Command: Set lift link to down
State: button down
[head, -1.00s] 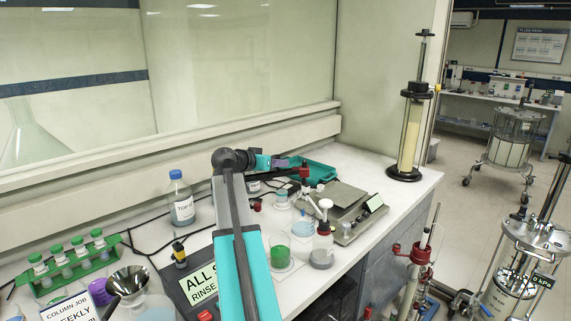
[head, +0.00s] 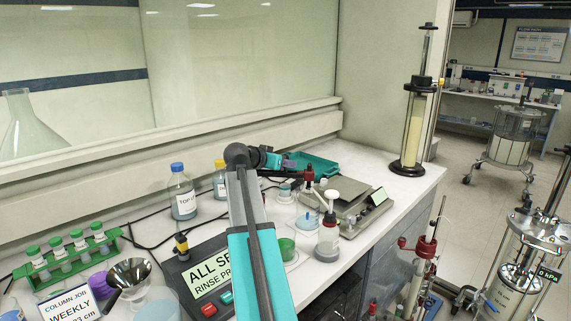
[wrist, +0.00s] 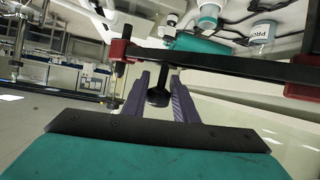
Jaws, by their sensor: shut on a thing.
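A dark bar with red end blocks, which looks like the lift link (wrist: 225,66), crosses the wrist view in front of my gripper. In the head view the link (head: 283,174) shows as a thin dark bar with a red block at its right end. My gripper (wrist: 160,92) has purple fingers, one on each side of a black knob (wrist: 158,97) on a short stem at the bar. The fingers are shut on this knob. In the head view my gripper (head: 286,163) is small and partly hidden by my wrist, above the back of the bench.
Blue-capped (head: 182,195) and yellow-capped bottles stand left. A tall column (head: 414,130) stands at the bench's right end. The floor beyond is partly clear.

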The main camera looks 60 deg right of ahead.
jog(key=shift+s+f, duration=0.15)
jog(key=shift+s, duration=0.1)
jog(key=c, duration=1.4)
grip_release()
jog(key=shift+c, duration=0.2)
jog(key=shift+w, duration=0.1)
jog(key=shift+w, duration=0.1)
jog(key=shift+a, duration=0.1)
jog(key=b+v, duration=0.2)
jog(key=v, duration=1.1)
jog(key=shift+a, duration=0.25)
